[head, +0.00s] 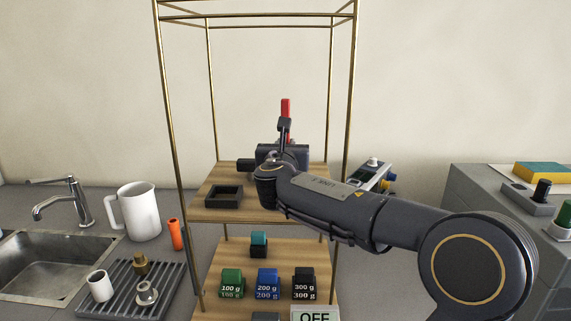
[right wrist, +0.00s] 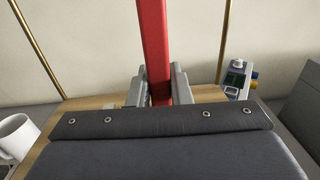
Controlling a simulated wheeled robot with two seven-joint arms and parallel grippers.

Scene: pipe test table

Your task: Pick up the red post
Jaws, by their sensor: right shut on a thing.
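The red post (head: 286,106) stands upright above the upper wooden shelf in the head view. It also shows in the right wrist view (right wrist: 155,45), rising between the fingers. My right gripper (head: 284,127) is shut on the red post; its two fingers (right wrist: 157,84) press on either side of it in the right wrist view. The lower end of the post is hidden by my gripper and wrist, so I cannot tell whether it touches anything below. My left gripper is not in view.
A dark square holder (head: 224,196) sits on the upper shelf (head: 200,209), left of my gripper. Brass frame posts (head: 341,110) stand around the shelf. Green, blue and black weights (head: 267,283) sit on the lower shelf. A white pitcher (head: 139,212) and sink (head: 50,268) are left.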

